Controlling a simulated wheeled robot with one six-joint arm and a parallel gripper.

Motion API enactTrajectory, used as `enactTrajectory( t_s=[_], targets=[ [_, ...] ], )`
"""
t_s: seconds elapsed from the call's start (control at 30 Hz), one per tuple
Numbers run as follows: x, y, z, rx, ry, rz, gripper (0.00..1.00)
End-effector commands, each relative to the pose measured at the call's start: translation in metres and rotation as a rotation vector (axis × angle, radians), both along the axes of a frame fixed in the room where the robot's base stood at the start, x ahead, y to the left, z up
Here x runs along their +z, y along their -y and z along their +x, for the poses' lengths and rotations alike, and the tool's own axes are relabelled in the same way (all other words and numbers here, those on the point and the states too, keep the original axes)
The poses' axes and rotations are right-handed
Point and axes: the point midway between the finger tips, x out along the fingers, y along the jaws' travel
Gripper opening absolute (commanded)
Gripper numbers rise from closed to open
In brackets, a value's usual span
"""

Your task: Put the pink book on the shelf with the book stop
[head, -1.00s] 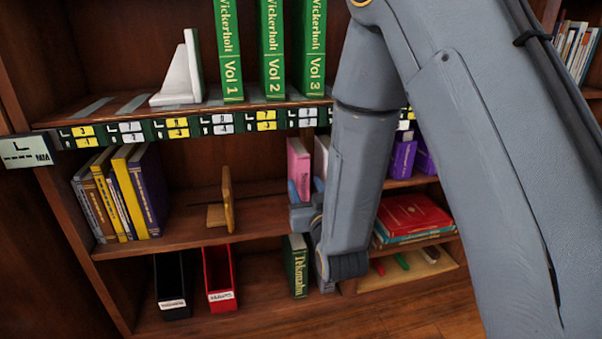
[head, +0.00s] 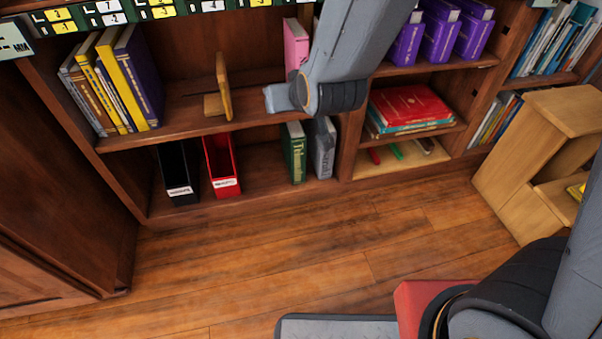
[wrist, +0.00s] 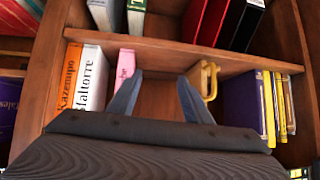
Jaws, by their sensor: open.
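The pink book (head: 296,45) stands upright in the middle row, right of the book stop; my arm hides its lower part. In the wrist view the pink book (wrist: 125,68) stands beside a white and an orange book, partly behind my left finger. The wooden L-shaped book stop (head: 222,88) stands on the shelf (head: 185,118), right of yellow and purple books; it also shows in the wrist view (wrist: 208,80). My gripper (wrist: 160,88) is open, its fingers apart with nothing between them. I cannot tell whether a finger touches the pink book.
Between the book stop and the pink book the shelf is bare. Black (head: 177,172) and red (head: 221,165) file holders and a green book (head: 294,152) stand below. A light wood unit (head: 545,125) stands at right.

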Motion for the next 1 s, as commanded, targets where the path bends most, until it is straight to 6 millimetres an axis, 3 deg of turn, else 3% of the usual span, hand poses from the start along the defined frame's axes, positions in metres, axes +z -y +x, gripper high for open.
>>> enactTrajectory(
  t_s=[0.27, 0.5, 0.6, 0.77, 1.0],
  targets=[
    [0.016, 0.001, -0.109, 0.099, -0.364, -0.110, 0.45],
    [0.039, 0.024, -0.212, 0.187, -0.646, -0.221, 0.45],
    [0.047, 0.034, -0.241, 0.211, -0.720, -0.255, 0.45],
    [0.053, 0.043, -0.263, 0.228, -0.780, -0.284, 0.45],
    [0.054, 0.043, -0.265, 0.229, -0.785, -0.286, 0.45]
  ],
)
